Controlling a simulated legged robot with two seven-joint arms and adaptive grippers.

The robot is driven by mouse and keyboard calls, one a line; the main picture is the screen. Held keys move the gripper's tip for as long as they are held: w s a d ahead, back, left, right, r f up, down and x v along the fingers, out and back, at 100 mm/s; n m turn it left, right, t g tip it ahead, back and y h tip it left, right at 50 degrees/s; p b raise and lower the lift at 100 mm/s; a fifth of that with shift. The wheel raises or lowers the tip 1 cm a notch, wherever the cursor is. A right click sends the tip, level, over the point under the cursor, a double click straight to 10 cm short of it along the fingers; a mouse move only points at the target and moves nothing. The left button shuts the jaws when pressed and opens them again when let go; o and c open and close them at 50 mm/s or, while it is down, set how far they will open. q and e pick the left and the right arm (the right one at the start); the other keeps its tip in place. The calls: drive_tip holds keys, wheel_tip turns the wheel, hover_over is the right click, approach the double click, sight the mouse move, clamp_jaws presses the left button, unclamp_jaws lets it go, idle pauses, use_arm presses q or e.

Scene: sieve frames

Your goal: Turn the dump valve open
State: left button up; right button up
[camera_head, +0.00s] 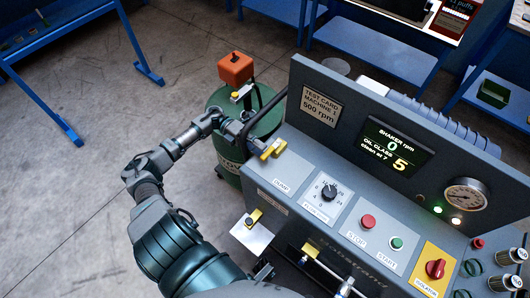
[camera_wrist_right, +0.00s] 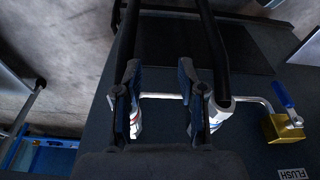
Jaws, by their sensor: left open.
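The dump valve (camera_head: 272,150) shows as a yellow piece at the left end of the grey console, above the label DUMP. My left gripper (camera_head: 240,128) is open just left of it, at the console's edge. Its fingers are small and dark here, and I cannot tell whether they touch the valve. In the right wrist view my right gripper (camera_wrist_right: 162,100) has its two fingers apart, in front of a bent metal pipe (camera_wrist_right: 245,98). I see nothing clearly held between them.
A brass valve with a blue lever (camera_wrist_right: 284,124) stands by the label FLUSH. A green drum (camera_head: 226,150) with an orange box (camera_head: 235,68) is behind my left arm. The console (camera_head: 350,160) carries a dial, buttons and a gauge. Open floor lies left.

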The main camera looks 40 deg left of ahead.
use_arm(q)
drive_tip(key=a, duration=0.5)
drive_tip(key=shift+s+f, duration=0.1)
drive_tip(key=shift+f, duration=0.05)
drive_tip(key=shift+d, duration=0.15)
